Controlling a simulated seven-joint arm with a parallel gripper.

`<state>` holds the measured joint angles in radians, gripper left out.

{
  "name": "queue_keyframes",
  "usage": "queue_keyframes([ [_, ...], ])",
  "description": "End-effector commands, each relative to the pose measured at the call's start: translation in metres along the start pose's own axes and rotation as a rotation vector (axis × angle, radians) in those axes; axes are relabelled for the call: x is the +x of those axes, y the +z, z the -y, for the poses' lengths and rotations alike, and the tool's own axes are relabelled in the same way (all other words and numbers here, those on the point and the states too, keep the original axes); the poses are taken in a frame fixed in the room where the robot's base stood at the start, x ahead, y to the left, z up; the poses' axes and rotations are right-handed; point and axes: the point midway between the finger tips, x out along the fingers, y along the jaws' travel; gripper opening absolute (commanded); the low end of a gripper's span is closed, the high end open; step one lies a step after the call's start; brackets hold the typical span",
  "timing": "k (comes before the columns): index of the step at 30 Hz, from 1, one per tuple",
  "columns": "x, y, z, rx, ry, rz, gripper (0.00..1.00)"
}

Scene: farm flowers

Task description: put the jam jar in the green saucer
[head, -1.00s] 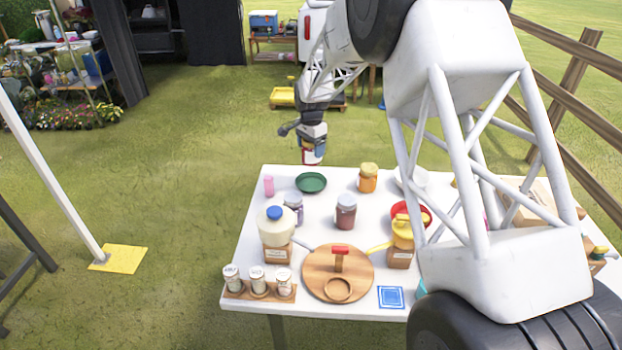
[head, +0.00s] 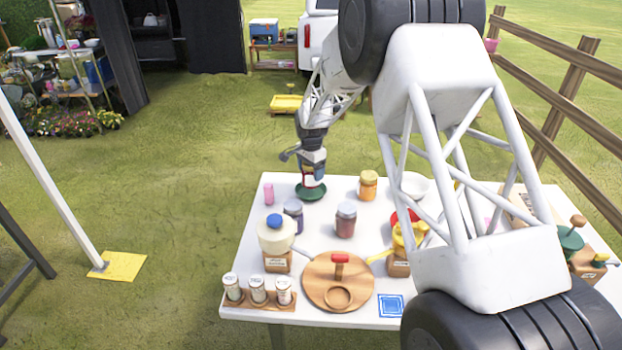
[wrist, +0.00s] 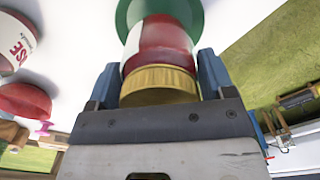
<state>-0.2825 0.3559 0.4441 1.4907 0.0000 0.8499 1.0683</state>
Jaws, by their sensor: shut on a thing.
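The jam jar (wrist: 160,45) is red with a white label and a yellow lid. My gripper (wrist: 158,78) is shut on it around the lid end, one blue finger on each side. The green saucer (head: 310,194) lies near the far left edge of the white table. In the head view my gripper (head: 312,172) holds the jar upright right over the saucer. The saucer also shows behind the jar's base in the wrist view (wrist: 194,14). I cannot tell whether the jar's base touches the saucer.
A pink cup (head: 268,194) stands left of the saucer. A dispenser (head: 277,236) and a round wooden board (head: 325,275) are nearer. Grass lies beyond the table's far edge.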

Motion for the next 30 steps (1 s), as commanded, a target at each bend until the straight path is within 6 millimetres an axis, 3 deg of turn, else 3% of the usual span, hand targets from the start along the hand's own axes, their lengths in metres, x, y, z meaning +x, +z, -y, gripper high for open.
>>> queue_keyframes([
  [10,0.032,0.0,0.0,0.0,0.001,0.0,0.35],
  [26,0.038,0.0,0.0,0.0,0.0,0.0,0.35],
  [27,0.039,0.0,0.0,0.0,0.001,0.001,0.8],
  [30,0.038,0.0,0.0,0.0,0.001,0.0,0.95],
])
